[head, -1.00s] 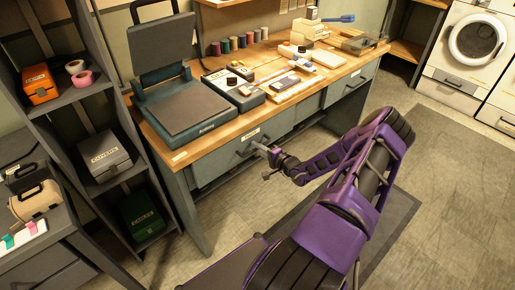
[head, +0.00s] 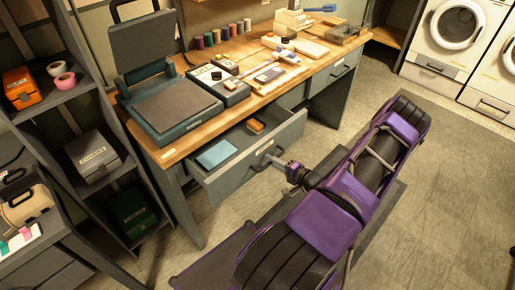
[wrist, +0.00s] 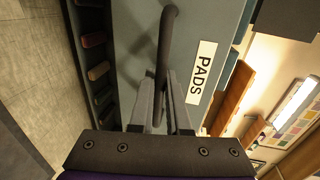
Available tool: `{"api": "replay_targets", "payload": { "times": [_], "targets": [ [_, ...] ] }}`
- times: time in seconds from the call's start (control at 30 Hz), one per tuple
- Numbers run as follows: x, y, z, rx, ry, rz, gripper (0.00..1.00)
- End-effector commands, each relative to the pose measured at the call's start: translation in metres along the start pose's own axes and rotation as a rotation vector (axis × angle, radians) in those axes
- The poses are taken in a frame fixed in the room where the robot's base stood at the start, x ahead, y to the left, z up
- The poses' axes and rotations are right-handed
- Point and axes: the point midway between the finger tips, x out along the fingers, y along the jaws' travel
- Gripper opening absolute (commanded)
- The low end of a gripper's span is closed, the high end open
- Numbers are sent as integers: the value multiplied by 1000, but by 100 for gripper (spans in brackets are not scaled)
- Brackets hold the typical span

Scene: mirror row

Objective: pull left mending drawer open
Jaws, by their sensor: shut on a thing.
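The left drawer (head: 232,184) of the wooden-topped workbench is pulled well out. A light blue flat pad (head: 216,154) and a small orange-brown block (head: 255,127) lie inside it. Its grey-blue front shows close up in the wrist view (wrist: 135,35), with a white label reading PADS (wrist: 200,72). The dark bar handle (wrist: 168,35) runs between my fingers. My gripper (head: 270,161) is shut on this handle; it also shows in the wrist view (wrist: 164,85). The fingers partly hide the handle.
The worktop (head: 185,145) carries a teal press (head: 165,115) with its lid raised, a grey device (head: 218,84), several thread spools and tools. Another drawer (head: 343,68) at the right is closed. A dark shelf unit (head: 95,85) stands left. The floor in front is partly clear.

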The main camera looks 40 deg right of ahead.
Motion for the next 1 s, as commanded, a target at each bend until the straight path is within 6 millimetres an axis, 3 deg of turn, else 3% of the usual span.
{"api": "replay_targets", "payload": {
  "times": [0.2, 0.5, 0.7, 1.0],
  "targets": [
    [-55, 12, -1, 0, 3, 0, 0],
    [-103, 22, 0, -1, 1, 0, 0],
    [-116, 24, 0, -1, 0, -2, 0],
    [-119, 25, 0, -1, -1, -1, 0]
  ]
}}
